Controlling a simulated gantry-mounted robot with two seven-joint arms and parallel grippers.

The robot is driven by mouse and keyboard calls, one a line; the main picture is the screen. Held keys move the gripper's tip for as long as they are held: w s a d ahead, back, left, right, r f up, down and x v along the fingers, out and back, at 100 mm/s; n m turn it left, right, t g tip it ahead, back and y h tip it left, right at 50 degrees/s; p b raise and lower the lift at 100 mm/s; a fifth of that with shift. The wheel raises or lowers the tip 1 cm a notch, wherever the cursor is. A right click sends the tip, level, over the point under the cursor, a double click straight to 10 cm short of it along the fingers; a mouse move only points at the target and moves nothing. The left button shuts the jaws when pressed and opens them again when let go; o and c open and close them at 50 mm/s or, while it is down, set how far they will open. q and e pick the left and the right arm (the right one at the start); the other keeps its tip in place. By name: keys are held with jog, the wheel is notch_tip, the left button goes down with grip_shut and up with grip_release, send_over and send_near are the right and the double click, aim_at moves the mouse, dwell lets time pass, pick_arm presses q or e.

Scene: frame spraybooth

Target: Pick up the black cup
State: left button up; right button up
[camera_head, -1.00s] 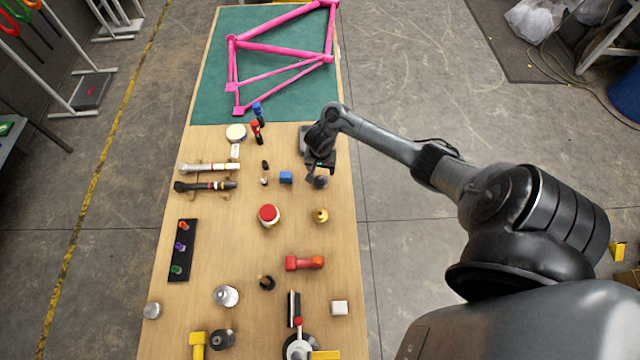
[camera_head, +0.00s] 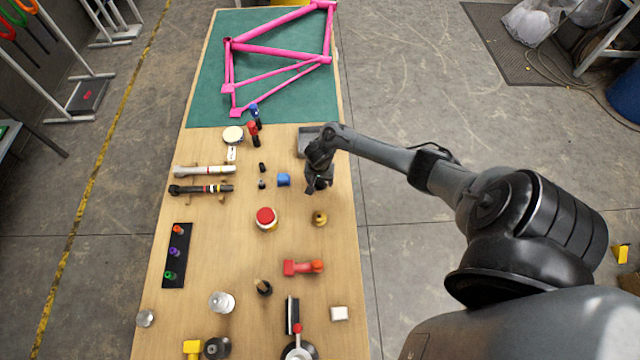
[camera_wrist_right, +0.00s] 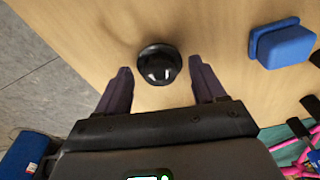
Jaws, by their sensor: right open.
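A small glossy black round thing, which looks like the black cup (camera_wrist_right: 159,64), stands on the wooden tabletop in the right wrist view. It is between and just beyond the tips of my right gripper (camera_wrist_right: 159,82), whose two fingers are spread open and empty. In the head view my right gripper (camera_head: 318,188) points down over the right side of the table and mostly hides the cup. I cannot tell whether a finger touches it. My left gripper is not in view.
A blue block (camera_head: 283,180) lies just left of the gripper. A grey tray (camera_head: 306,136) is behind it, and a small brass-coloured object (camera_head: 319,218) is in front. A red-lidded jar (camera_head: 266,217) stands nearby. A pink frame (camera_head: 280,50) lies on the green mat (camera_head: 210,85).

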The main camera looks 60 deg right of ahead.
jog(key=c, duration=1.1)
jog(key=shift+r, duration=0.15)
jog(key=shift+c, duration=0.2)
